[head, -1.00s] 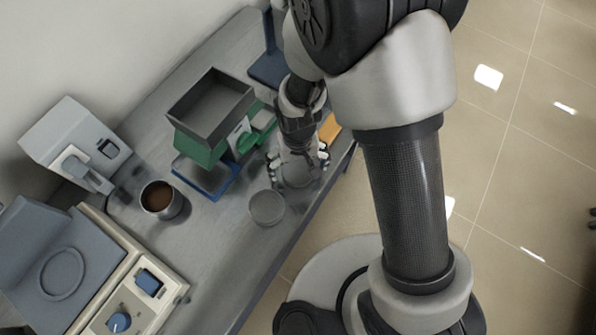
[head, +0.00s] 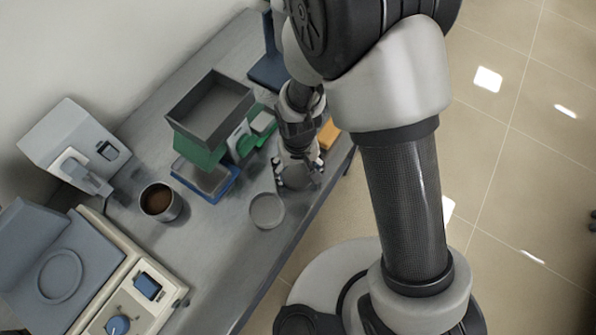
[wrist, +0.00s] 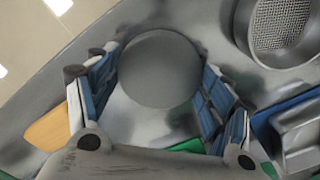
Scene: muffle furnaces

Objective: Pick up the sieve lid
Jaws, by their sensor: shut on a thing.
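The sieve lid (wrist: 159,69) is a plain grey round disc. It sits between the two fingers of my gripper (wrist: 160,58) in the wrist view, with the fingers touching its sides. In the head view the gripper (head: 298,172) is low over the front part of the bench, shut on the lid (head: 295,177), which the fingers partly cover. I cannot tell whether the lid is clear of the bench. The round sieve (head: 267,211) with a mesh bottom stands beside it; its mesh shows in the wrist view (wrist: 282,25).
The grey bench (head: 222,240) drops to the floor close by the gripper. A cup with brown contents (head: 159,202), a grey open tray (head: 209,108) on a green device, a blue-based device (head: 215,190) and an orange block (head: 330,133) stand around.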

